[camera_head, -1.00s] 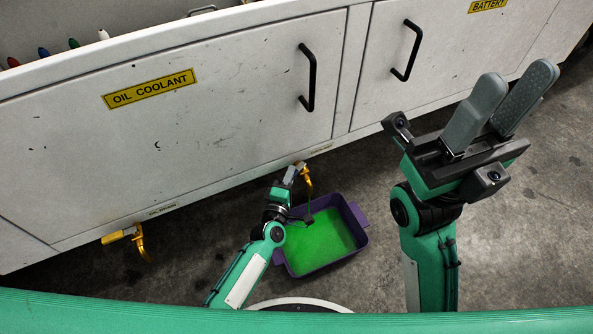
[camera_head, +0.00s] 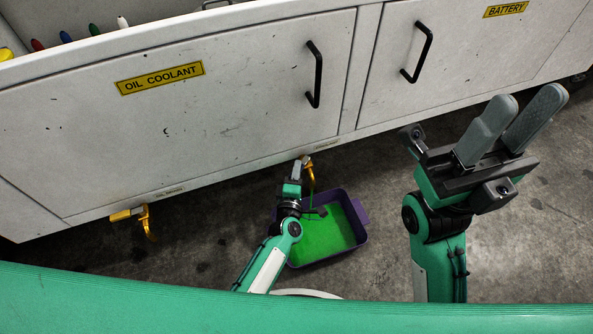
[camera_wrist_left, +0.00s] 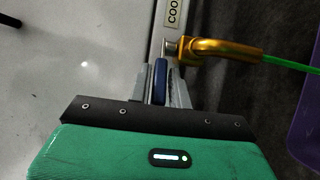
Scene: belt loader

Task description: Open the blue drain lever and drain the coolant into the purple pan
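The blue drain lever (camera_wrist_left: 160,78) sits beside a brass spout (camera_wrist_left: 225,48), which also shows in the head view (camera_head: 310,176). A thin green coolant stream (camera_wrist_left: 290,64) runs from the spout. The purple pan (camera_head: 363,214) stands on the floor under it, with bright green coolant (camera_head: 325,236) covering its bottom. My left gripper (camera_head: 297,170) is low at the cabinet's bottom edge; in the left wrist view its fingers lie on both sides of the lever, closed on it. My right gripper (camera_head: 505,130) is raised at the right, empty, its fingers apart.
The white cabinet (camera_head: 220,120) with black handles and an "OIL COOLANT" label (camera_head: 160,78) spans the back. A second brass spout with a yellow lever (camera_head: 128,215) is at the left. Several coloured bottles or tools stand on top. The grey floor at the right is clear.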

